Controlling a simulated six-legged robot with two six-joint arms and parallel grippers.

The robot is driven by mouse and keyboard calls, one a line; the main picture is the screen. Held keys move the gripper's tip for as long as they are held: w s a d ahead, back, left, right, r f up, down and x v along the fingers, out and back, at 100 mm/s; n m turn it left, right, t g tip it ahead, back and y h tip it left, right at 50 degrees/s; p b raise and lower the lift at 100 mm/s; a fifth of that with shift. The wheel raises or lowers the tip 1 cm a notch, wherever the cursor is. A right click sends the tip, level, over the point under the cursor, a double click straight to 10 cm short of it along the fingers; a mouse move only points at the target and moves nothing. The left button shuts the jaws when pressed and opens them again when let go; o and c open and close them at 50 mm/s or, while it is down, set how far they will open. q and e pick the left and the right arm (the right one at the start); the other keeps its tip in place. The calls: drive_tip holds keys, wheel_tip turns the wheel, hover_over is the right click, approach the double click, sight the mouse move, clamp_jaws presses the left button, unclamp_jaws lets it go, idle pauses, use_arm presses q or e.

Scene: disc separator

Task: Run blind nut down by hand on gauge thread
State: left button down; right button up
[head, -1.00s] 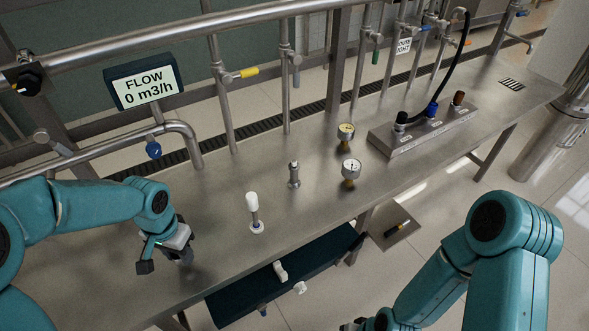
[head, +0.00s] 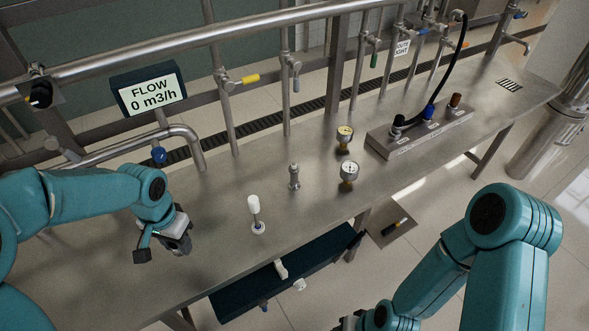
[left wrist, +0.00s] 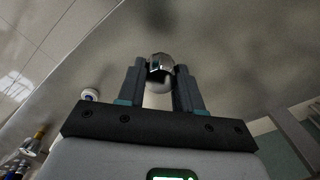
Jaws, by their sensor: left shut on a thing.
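My left gripper (head: 180,242) is above the near left part of the steel bench. In the left wrist view its two fingers are shut on a small shiny metal nut (left wrist: 160,65), which looks like the blind nut. In the head view the nut is not clear. A short upright metal fitting (head: 294,176) stands mid-bench, right of the gripper and apart from it; I cannot tell if it bears the gauge thread.
A steel block (head: 420,134) with coloured plugs and a black hose is farther right. Pipes and a flow display (head: 148,88) line the back.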

use_arm(q)
drive_tip(key=shift+r, duration=0.1)
drive_tip(key=w+d+r+n, duration=0.2)
drive_tip(key=w+d, duration=0.1)
drive_tip(key=d, duration=0.4)
drive_tip(key=shift+w+d+r+n, duration=0.15)
drive_tip(key=shift+d+r+n, duration=0.15)
drive_tip(key=shift+d+r, duration=0.1)
